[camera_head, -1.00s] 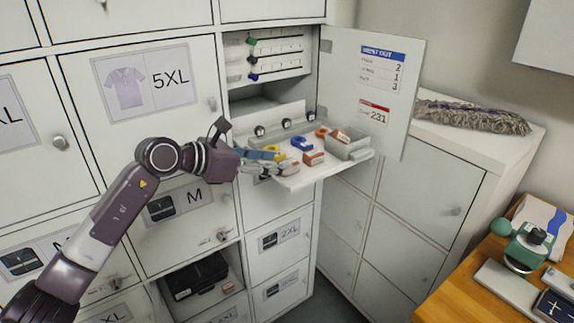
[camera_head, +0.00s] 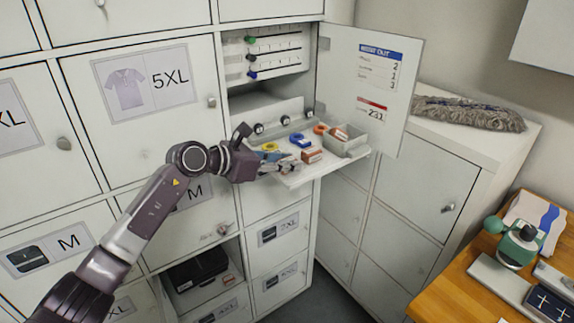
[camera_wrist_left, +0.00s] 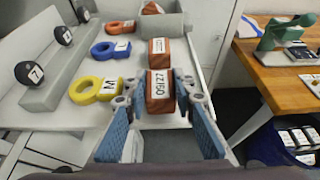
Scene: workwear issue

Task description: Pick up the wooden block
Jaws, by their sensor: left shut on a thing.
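A reddish-brown wooden block (camera_wrist_left: 160,92) with a white label stands between my left gripper's fingertips (camera_wrist_left: 158,97) in the left wrist view. The blue-padded fingers are shut on its two sides. In the head view my left gripper (camera_head: 288,165) reaches over the pull-out white shelf (camera_head: 297,181) from the left; its fingers hide most of the held block there. A second similar block (camera_wrist_left: 158,52) lies just beyond the held one; it also shows in the head view (camera_head: 311,155). I cannot tell whether the held block still touches the shelf. My right gripper is not in view.
Yellow (camera_wrist_left: 95,90), blue (camera_wrist_left: 110,49) and red (camera_wrist_left: 119,27) ring tags lie left of the blocks. A grey bin (camera_head: 350,149) with another block sits at the shelf's far corner. The open locker door (camera_head: 370,100) stands behind. A wooden desk (camera_head: 455,270) is at right.

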